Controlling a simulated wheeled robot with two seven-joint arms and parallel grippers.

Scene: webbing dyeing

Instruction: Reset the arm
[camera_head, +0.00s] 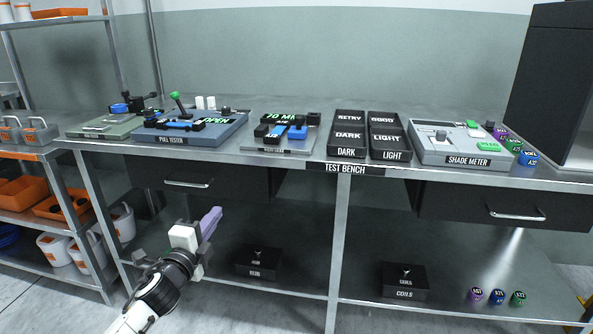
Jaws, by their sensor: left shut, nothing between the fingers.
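My left arm comes in from the lower left of the head view. Its left gripper (211,221), with purple fingers, is shut and empty. It is in front of the test bench (268,177), below the bench top and near the left drawer. No object touches the fingers that I can see. My right arm and right gripper are out of view.
On the bench stand the pull tester (222,131), a small gauge device (270,143), dark and light trays (348,140) and the shade meter (440,157). Black bins (260,262) and several small pots (497,296) sit below. A shelf rack (50,153) stands left.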

